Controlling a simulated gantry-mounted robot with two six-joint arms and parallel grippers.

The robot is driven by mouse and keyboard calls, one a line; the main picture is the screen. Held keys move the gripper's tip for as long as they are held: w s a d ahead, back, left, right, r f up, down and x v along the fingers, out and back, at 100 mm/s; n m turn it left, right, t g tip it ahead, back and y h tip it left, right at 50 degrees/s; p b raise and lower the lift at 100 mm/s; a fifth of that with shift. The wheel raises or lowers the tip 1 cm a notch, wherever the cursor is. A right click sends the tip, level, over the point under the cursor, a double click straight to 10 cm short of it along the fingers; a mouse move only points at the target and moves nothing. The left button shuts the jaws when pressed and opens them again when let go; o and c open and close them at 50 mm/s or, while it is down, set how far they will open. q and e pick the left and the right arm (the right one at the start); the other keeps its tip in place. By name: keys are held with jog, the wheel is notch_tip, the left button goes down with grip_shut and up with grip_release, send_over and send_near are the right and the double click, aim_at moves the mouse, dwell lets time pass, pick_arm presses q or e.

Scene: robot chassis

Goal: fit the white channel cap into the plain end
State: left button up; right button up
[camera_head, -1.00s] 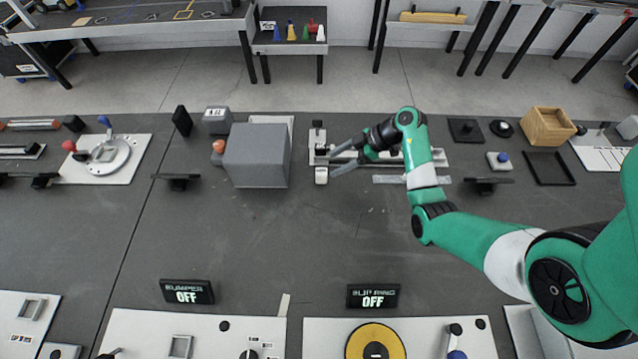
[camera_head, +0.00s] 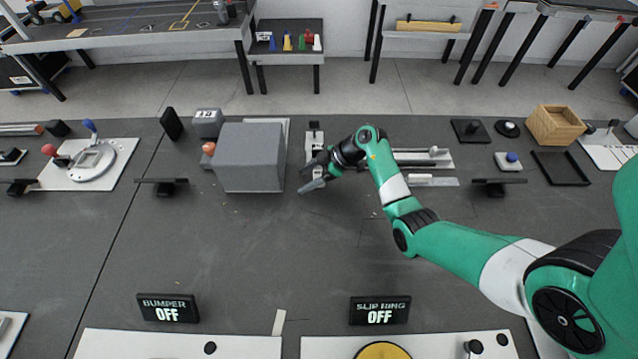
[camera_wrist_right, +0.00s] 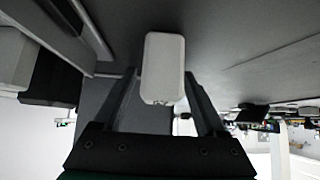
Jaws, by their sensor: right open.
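The white channel cap (camera_wrist_right: 163,68) shows in the right wrist view as a pale rounded block between the two fingers of my right gripper (camera_wrist_right: 163,88). Small dark marks show along its lower edge. In the head view my right gripper (camera_head: 309,174) is open at the left end of the light channel fixture (camera_head: 425,159), and it hides the cap there. I cannot tell whether the fingers touch the cap. The gripper and forearm also hide the middle of the channel, and I cannot tell which end is plain. My left gripper is out of view.
A large grey box (camera_head: 250,158) stands close on the left of my right gripper. A small dark stand (camera_head: 499,186), a black tray (camera_head: 561,168) and a wooden crate (camera_head: 553,126) are to the right. The bench in front is clear up to the BUMPER (camera_head: 168,308) and SLIP RING (camera_head: 380,310) signs.

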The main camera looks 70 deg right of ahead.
grip_shut()
dwell(0.3)
